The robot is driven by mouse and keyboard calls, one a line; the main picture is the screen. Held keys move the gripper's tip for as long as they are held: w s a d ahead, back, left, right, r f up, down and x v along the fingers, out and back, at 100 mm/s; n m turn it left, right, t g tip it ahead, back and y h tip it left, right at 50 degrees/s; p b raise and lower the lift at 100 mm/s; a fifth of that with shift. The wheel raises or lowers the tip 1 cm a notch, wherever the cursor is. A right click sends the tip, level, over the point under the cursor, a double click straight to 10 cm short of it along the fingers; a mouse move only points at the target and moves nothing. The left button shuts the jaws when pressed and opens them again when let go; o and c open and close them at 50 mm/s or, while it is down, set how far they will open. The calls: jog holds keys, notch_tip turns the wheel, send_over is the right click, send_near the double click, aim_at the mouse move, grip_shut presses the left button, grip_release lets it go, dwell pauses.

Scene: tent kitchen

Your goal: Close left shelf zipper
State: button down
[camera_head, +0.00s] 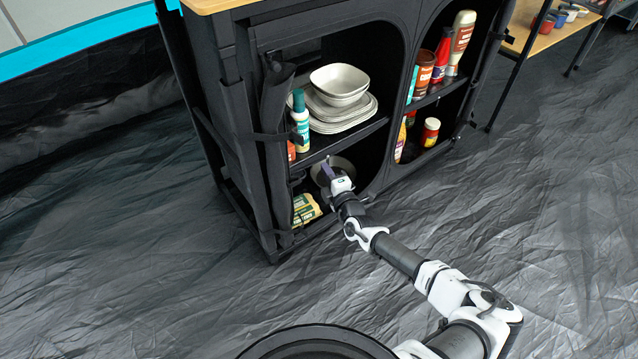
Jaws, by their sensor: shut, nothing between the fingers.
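The black fabric shelf unit (223,75) stands at the upper middle. Its left compartment is open, with its flap (272,150) gathered in a dark roll along the left edge of the opening. A strap crosses the roll. I cannot make out the zipper slider. My gripper (327,170) is shut and empty at the lower part of the left opening, in front of a metal pot (343,166), right of the rolled flap and apart from it.
Stacked plates and bowls (341,84) and a teal-capped bottle (300,122) fill the upper left shelf. A yellow-green box (305,209) lies low left. The right compartment holds bottles (441,55) and jars. The floor in front is clear, wrinkled fabric.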

jog(key=w+d+b, duration=0.1)
jog(key=d+b, duration=0.1)
jog(key=b, duration=0.1)
jog(key=w+d+b, duration=0.2)
jog(key=b, duration=0.1)
jog(key=shift+w+d+r, duration=0.1)
jog(key=shift+d, duration=0.1)
jog(key=shift+d, duration=0.1)
jog(key=v, duration=1.3)
jog(key=shift+s, duration=0.45)
